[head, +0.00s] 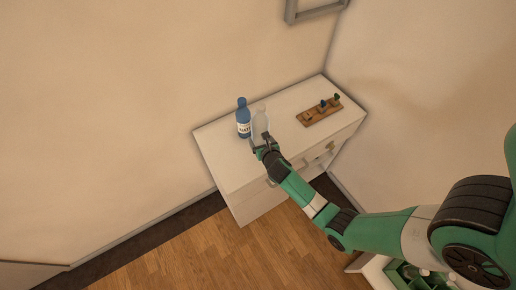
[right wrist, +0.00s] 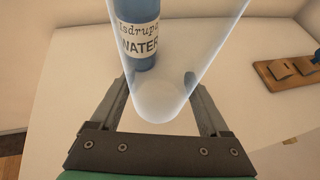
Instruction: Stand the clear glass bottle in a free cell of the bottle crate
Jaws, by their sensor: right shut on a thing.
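The clear glass bottle (head: 261,123) is upright at the white cabinet top, right of a blue water bottle. My right gripper (head: 262,145) is shut on it from the near side; in the right wrist view the clear bottle (right wrist: 175,70) is between the two fingers. I cannot tell whether its base touches the cabinet top. A green crate with cells (head: 405,273), likely the bottle crate, is at the lower right of the head view, partly hidden by my right arm. My left gripper is not in view.
The blue water bottle (head: 243,118) stands close beside the clear one, and also shows in the right wrist view (right wrist: 140,32). A wooden board with small knobs (head: 320,111) lies to the right on the white cabinet (head: 222,158). Wooden floor lies in front.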

